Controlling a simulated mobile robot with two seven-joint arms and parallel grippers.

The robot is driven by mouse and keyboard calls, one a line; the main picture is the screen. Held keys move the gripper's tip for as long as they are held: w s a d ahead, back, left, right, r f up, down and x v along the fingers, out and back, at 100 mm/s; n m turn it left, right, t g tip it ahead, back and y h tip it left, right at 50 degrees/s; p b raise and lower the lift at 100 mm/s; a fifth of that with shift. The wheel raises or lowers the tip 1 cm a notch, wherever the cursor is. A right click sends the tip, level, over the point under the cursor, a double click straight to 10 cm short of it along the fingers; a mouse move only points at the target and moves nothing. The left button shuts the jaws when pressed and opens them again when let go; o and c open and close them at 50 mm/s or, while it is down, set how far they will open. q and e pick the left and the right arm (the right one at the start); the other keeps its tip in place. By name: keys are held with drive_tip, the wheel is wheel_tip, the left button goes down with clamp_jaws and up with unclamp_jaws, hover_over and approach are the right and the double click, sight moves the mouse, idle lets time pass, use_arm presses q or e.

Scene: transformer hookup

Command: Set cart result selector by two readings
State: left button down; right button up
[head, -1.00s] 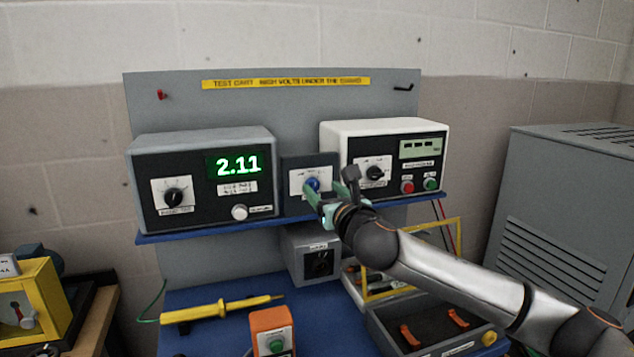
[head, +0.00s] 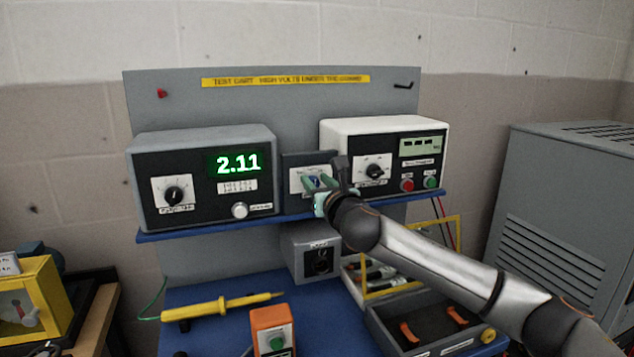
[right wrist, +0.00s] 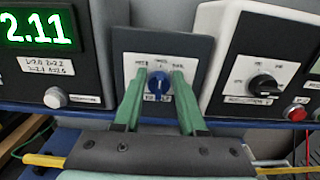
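The result selector is a small dark box with a white plate (head: 296,184) and a blue knob, set between the two instruments. The blue knob (right wrist: 158,84) points roughly up in the right wrist view. My right gripper (head: 318,182) is open at the selector; its green fingers (right wrist: 160,88) stand on both sides of the knob, with gaps showing. The left instrument (head: 202,180) has a green display (head: 238,164) reading 2.11, a black dial and a white button. The white-cased right instrument (head: 385,155) has a display (head: 420,145) showing dashes. My left gripper is out of view.
Both instruments and the selector stand on a blue shelf (head: 205,232). Below are a grey box (head: 312,252), a yellow probe (head: 222,306), an orange box (head: 272,328) and a dark case (head: 430,325). A grey cabinet (head: 560,220) stands at right.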

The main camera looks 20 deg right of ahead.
clamp_jaws()
idle(0.3)
drive_tip(key=shift+m+p, duration=0.7)
drive_tip(key=shift+m, duration=0.1)
drive_tip(key=shift+d+m+p, duration=0.2)
drive_tip(key=shift+m+p, duration=0.5)
drive_tip(key=shift+m, duration=0.5)
drive_tip(key=m, duration=0.1)
drive_tip(key=m+p, duration=0.1)
drive_tip(key=m, duration=0.2)
drive_tip(key=shift+d+f+m+p, duration=0.25)
drive_tip(key=shift+m+p, duration=0.1)
drive_tip(key=shift+m, duration=0.05)
drive_tip(key=shift+o, duration=2)
unclamp_jaws()
drive_tip(key=shift+s, duration=0.15)
